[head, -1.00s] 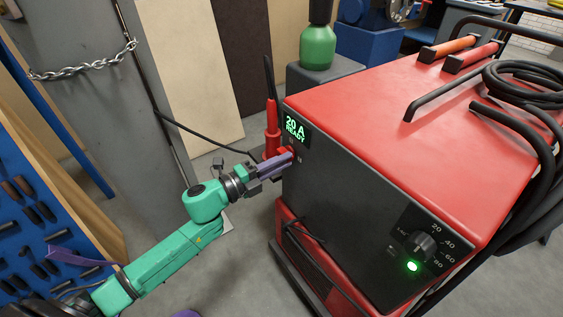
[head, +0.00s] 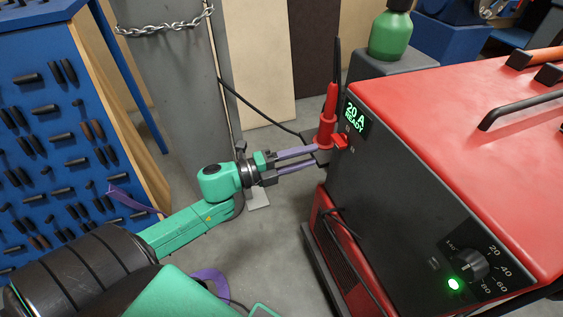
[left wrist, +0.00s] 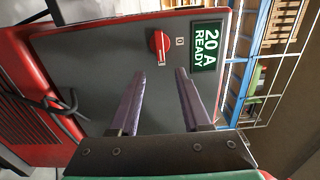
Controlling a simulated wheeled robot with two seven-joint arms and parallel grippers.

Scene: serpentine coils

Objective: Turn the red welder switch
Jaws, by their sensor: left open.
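The red welder switch (head: 340,141) is on the upper left of the welder's dark front panel, below the lit display (head: 356,115) reading "20 A READY". In the left wrist view the switch (left wrist: 159,46) is a round red knob with its bar pointing down in the picture, beside a small "0" mark. My left gripper (head: 316,156) is open, its two purple fingers pointing at the panel just short of the switch. In the left wrist view the open left gripper (left wrist: 160,74) has nothing between its fingers, and the switch lies beyond the tips. My right gripper is not in view.
A red torch (head: 327,117) with a black cable stands beside the switch. A black dial (head: 472,265) and a green light are lower on the panel. A blue tool board (head: 45,110) and a grey column (head: 178,95) stand at the left. Floor shows below my left arm.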

